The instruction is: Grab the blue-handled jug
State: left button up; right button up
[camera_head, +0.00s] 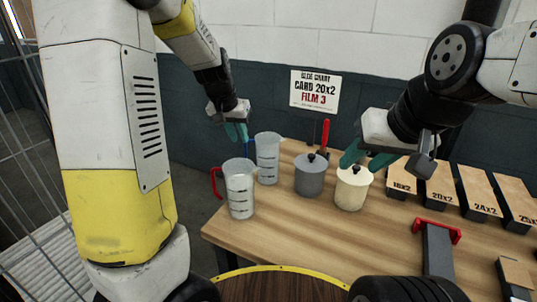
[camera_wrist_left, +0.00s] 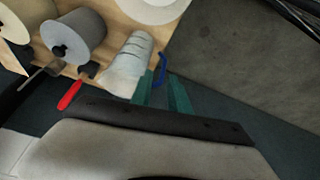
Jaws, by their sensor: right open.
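The blue-handled jug (camera_head: 268,160) is a clear, marked jug standing upright at the back left of the table. Its blue handle (camera_head: 249,149) is on its left side. In the left wrist view the jug (camera_wrist_left: 128,66) is at centre top, with the blue handle (camera_wrist_left: 162,70) by the fingertips. My left gripper (camera_head: 237,134) is at the handle. Its teal fingers (camera_wrist_left: 161,82) are apart, with the handle in line with the gap; contact cannot be told. My right gripper (camera_head: 367,157) is open and empty, around or just above the cream canister's lid knob.
A red-handled jug (camera_head: 239,190) stands in front of the blue-handled one. A grey canister (camera_head: 309,178) and a cream canister (camera_head: 352,192) stand to the right. Several labelled boxes (camera_head: 440,188) and a red-ended grey tool (camera_head: 437,250) lie further right. The front-left table is clear.

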aim_at(245, 148)
pick_arm(q)
jog(key=shift+y, duration=0.3)
jog(key=x, duration=0.4)
jog(key=w+x, duration=0.1)
jog(key=x, duration=0.2)
jog(key=w+x, duration=0.1)
jog(key=x, duration=0.3)
jog(key=shift+r, duration=0.1)
grip_shut()
dwell(0.8)
